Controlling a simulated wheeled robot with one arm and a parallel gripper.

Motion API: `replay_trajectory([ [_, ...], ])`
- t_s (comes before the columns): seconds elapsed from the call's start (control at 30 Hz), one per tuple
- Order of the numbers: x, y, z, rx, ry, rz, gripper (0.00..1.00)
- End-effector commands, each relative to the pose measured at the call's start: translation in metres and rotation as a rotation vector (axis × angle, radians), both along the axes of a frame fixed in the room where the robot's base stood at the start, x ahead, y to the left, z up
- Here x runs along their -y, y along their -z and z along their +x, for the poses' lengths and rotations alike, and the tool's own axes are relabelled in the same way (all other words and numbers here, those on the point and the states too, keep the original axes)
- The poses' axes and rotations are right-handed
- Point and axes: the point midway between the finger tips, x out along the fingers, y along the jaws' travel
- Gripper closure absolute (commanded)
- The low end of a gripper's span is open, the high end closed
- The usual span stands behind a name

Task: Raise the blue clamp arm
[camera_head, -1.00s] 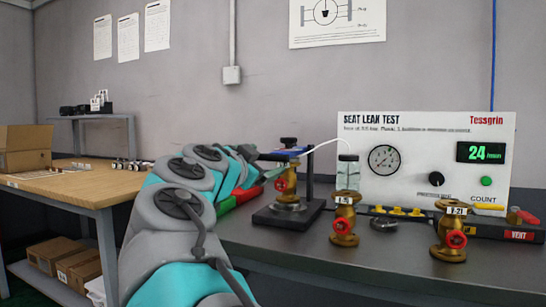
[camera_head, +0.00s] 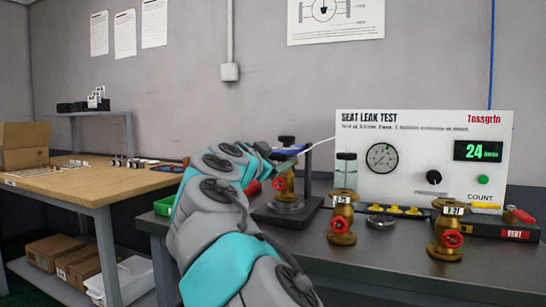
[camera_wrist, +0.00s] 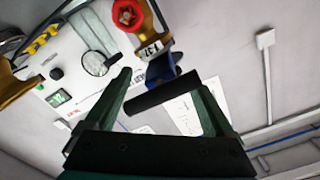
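The blue clamp arm (camera_head: 290,150) sits level at the top of the dark clamp stand (camera_head: 308,190), above a brass valve (camera_head: 286,182). In the wrist view the blue clamp arm (camera_wrist: 160,70) ends in a black bar handle (camera_wrist: 163,93). My gripper (camera_wrist: 166,78) is open, with its two dark green fingers on either side of the handle. I cannot tell whether either finger touches it. In the head view my own arm hides most of the gripper and the handle.
The leak test panel (camera_head: 422,150) stands behind the clamp on the grey bench. Two tagged brass valves (camera_head: 342,218) (camera_head: 447,230) stand to the right. A wooden table (camera_head: 90,187) is at left.

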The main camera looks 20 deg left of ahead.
Motion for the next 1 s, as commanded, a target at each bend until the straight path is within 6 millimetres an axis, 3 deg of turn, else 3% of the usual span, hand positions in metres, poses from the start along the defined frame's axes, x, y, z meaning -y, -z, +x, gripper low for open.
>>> replay_trajectory([
  [0.07,-0.0001,0.0000,-0.0001,0.000,0.000,0.000,0.23],
  [0.73,-0.0002,0.0002,-0.0002,0.000,0.000,-0.002,0.98],
  [1.0,-0.0003,0.0004,-0.0001,0.000,0.000,-0.003,1.00],
])
